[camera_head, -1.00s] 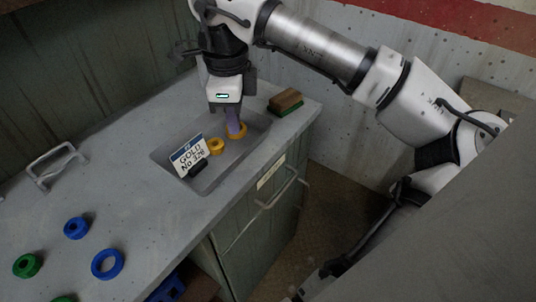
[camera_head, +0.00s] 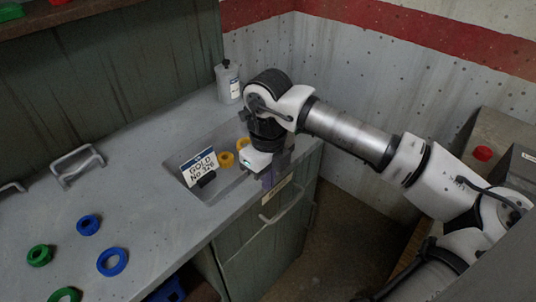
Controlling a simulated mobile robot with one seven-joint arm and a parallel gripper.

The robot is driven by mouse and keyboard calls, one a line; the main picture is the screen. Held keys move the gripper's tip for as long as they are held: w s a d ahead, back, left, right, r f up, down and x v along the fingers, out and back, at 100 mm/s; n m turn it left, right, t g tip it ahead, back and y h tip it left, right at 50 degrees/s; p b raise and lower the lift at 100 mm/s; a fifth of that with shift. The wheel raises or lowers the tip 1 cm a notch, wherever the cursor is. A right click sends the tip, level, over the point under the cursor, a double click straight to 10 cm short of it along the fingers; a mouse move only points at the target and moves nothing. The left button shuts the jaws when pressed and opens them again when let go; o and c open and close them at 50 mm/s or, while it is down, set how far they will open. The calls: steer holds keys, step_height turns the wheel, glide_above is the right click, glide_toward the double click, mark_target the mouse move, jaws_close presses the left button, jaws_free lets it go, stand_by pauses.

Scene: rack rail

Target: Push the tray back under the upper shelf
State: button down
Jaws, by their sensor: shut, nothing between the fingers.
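The grey tray (camera_head: 224,180) is a shallow basin at the right end of the grey worktop. It holds a sign reading "GOLD No 326" (camera_head: 198,167) and yellow rings (camera_head: 226,159). My gripper (camera_head: 268,180) points down at the tray's front right edge, with its purplish fingers shut and empty. I cannot tell whether they touch the tray. My wrist hides the tray's right part and some of a yellow ring. The upper shelf (camera_head: 92,13) is a brown board at the top left, only partly in view.
A grey bottle (camera_head: 229,83) stands behind the tray near the wall. Blue rings (camera_head: 112,262) and green rings (camera_head: 40,255) lie at the front left. Metal handles (camera_head: 77,165) rise at the back left. A cabinet handle (camera_head: 285,208) sticks out below the tray.

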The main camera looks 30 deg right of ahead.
steer(key=shift+w+a+r+p, duration=0.1)
steer(key=shift+w+a+p, duration=0.15)
steer(key=shift+w, duration=0.4)
steer(key=shift+w+a+r+p, duration=0.1)
steer(key=shift+w+a+p, duration=0.15)
steer(key=shift+w, duration=0.35)
steer(key=shift+w+a+f, duration=0.1)
steer(key=shift+w+a, duration=0.05)
steer(key=shift+w, duration=0.45)
steer(key=shift+w, duration=0.1)
steer(key=shift+w+a+f, duration=0.1)
steer(key=shift+w+a, duration=0.05)
steer(key=shift+w, duration=0.15)
steer(key=w+a+b, duration=0.1)
steer(key=w+a, duration=0.1)
steer(key=w, duration=0.5)
steer(key=w+a+b, duration=0.1)
steer(key=w+a, duration=0.2)
steer(key=w, duration=0.3)
steer(key=w+a+b, duration=0.1)
steer(key=w+a, duration=0.1)
steer(key=w, duration=0.5)
steer(key=shift+w+a, duration=0.25)
steer(key=shift+w, duration=0.05)
steer(key=shift+s, duration=0.15)
